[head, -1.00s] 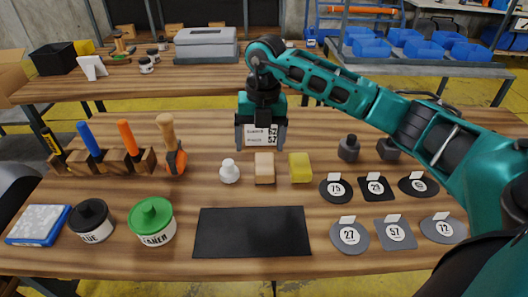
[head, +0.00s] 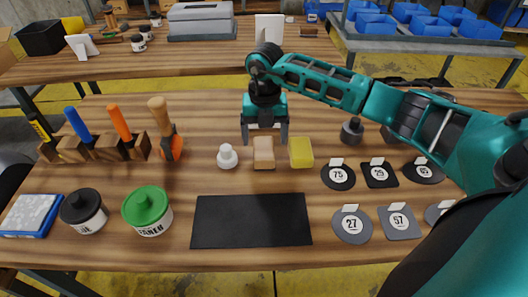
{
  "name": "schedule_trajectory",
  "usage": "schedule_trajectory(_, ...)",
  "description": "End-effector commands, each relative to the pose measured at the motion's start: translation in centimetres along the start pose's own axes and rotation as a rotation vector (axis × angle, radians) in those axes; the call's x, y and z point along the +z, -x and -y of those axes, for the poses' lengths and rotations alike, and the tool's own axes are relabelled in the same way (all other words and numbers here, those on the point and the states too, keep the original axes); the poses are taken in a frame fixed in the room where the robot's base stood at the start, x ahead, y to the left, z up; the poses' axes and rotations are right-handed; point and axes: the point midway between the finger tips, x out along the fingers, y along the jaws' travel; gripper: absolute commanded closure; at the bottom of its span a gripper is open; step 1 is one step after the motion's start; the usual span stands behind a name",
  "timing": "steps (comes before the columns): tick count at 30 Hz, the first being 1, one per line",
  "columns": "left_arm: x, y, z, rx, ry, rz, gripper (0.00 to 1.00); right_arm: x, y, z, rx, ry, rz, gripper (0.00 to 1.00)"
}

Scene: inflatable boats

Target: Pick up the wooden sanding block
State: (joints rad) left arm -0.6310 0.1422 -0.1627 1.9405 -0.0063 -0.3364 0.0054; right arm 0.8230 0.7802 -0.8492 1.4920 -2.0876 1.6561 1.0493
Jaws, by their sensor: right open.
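The wooden sanding block (head: 263,153) is a small tan block lying on the workbench, between a white knobbed object (head: 227,157) and a yellow sponge-like block (head: 301,153). My right gripper (head: 265,141) is open and empty, pointing down just behind the sanding block. Its two dark fingers stand apart; the left finger is near the block's back left side, the right one near its back right. Whether either finger touches the block cannot be told. My left gripper is not in view.
A black mat (head: 251,220) lies in front of the block. A green-lidded can (head: 148,210) and a black-lidded can (head: 84,211) stand left. A tool rack (head: 107,148) is behind them. Numbered discs, including the 27 disc (head: 352,224), lie right.

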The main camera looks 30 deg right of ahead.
Motion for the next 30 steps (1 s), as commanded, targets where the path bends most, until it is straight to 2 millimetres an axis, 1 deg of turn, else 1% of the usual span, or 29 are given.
schedule_trajectory(1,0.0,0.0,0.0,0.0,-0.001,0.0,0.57,-0.2,-0.9,0.0,-0.003,0.0,-0.005,0.15)
schedule_trajectory(3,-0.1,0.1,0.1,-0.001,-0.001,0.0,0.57,-0.2,-2.0,-0.2,-0.002,0.0,-0.005,0.15)
schedule_trajectory(7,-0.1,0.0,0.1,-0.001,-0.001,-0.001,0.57,-0.2,-3.8,-0.2,-0.002,0.001,-0.003,0.15)
schedule_trajectory(10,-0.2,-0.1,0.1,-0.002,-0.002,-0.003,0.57,-0.1,-4.4,-0.2,-0.001,0.0,-0.002,0.15)
schedule_trajectory(17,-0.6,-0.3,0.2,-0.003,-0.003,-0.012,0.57,-0.1,-4.4,-0.2,-0.001,0.001,-0.001,0.16)
schedule_trajectory(30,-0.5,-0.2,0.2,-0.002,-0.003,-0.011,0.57,-0.1,-4.4,-0.2,-0.001,0.001,-0.001,0.58)
